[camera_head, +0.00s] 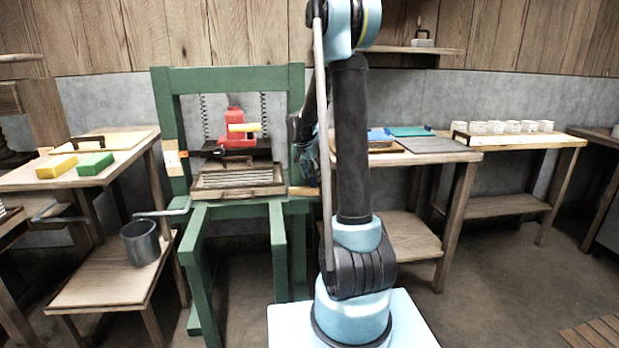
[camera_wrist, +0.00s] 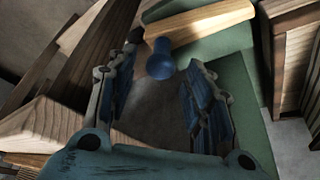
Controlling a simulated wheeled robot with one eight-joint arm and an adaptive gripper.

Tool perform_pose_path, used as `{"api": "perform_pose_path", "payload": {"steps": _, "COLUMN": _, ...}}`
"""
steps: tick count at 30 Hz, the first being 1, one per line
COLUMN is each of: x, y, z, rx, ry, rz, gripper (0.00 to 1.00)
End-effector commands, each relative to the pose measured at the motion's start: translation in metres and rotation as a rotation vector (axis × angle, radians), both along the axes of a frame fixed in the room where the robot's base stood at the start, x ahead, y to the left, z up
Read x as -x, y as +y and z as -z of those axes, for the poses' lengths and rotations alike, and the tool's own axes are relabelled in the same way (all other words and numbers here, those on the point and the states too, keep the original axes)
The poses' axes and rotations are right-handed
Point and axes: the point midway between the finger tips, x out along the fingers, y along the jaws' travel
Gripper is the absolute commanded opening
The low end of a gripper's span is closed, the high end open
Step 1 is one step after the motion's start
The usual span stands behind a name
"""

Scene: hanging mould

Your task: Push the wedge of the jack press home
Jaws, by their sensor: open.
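The green jack press (camera_head: 180,78) stands left of centre, with a red jack (camera_head: 236,142) inside its frame and a slatted wooden mould (camera_head: 238,178) below the jack. A pale wooden bar, which looks like the wedge (camera_head: 303,191), lies on the green ledge at the press's right. In the wrist view the wedge (camera_wrist: 200,20) lies on green at the top. A blue rounded knob (camera_wrist: 160,58) shows just below it; I cannot tell if they touch. My gripper (camera_head: 307,168) is by the right post, partly hidden by my arm. In the wrist view my gripper (camera_wrist: 158,85) is open and empty, the knob ahead between its fingers.
A left table (camera_head: 30,178) holds yellow and green blocks. A grey bucket (camera_head: 140,242) stands on a low shelf beside the press. A right table (camera_head: 430,158) holds boards, and a farther bench has several white cups (camera_head: 510,127). Wooden edges flank the fingers in the wrist view.

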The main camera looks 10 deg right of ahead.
Motion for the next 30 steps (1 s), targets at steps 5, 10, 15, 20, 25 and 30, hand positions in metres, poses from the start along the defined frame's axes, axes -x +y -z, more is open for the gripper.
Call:
{"api": "perform_pose_path", "payload": {"steps": 5, "x": -0.0027, "y": -0.0030, "z": 0.0098, "rx": 0.000, "ry": 0.000, "rz": 0.001, "gripper": 0.47}}
{"api": "perform_pose_path", "payload": {"steps": 10, "x": -0.0031, "y": -0.0034, "z": 0.0116, "rx": 0.000, "ry": 0.000, "rz": 0.001, "gripper": 0.47}}
{"api": "perform_pose_path", "payload": {"steps": 15, "x": -0.0030, "y": -0.0032, "z": 0.0115, "rx": 0.000, "ry": 0.000, "rz": 0.000, "gripper": 0.45}}
{"api": "perform_pose_path", "payload": {"steps": 20, "x": -0.0031, "y": -0.0030, "z": 0.0114, "rx": 0.000, "ry": 0.000, "rz": 0.000, "gripper": 0.09}}
{"api": "perform_pose_path", "payload": {"steps": 25, "x": -0.0032, "y": -0.0028, "z": 0.0114, "rx": 0.000, "ry": 0.000, "rz": 0.000, "gripper": 0.00}}
{"api": "perform_pose_path", "payload": {"steps": 30, "x": -0.0035, "y": -0.0082, "z": 0.0114, "rx": 0.000, "ry": 0.000, "rz": 0.016, "gripper": 0.00}}
